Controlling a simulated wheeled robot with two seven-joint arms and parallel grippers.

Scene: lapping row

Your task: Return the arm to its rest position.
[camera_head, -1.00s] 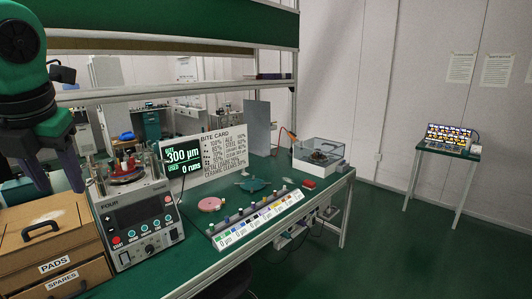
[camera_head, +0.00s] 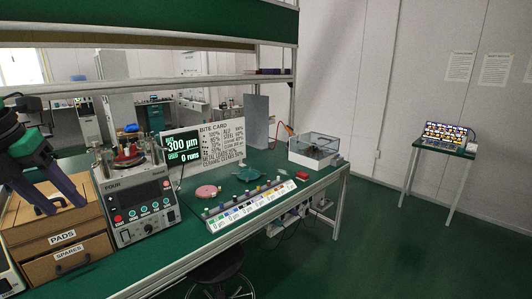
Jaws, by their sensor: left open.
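My left gripper (camera_head: 60,200) is at the left edge of the head view, in front of the cardboard-coloured box. Its dark fingers stand apart with nothing seen between them, and its green body and black wrist are partly cut off by the picture's edge. My right gripper is not in view.
The box (camera_head: 72,240) labelled PADS and SPARES stands below my left gripper. A stool (camera_head: 218,268) stands in front.

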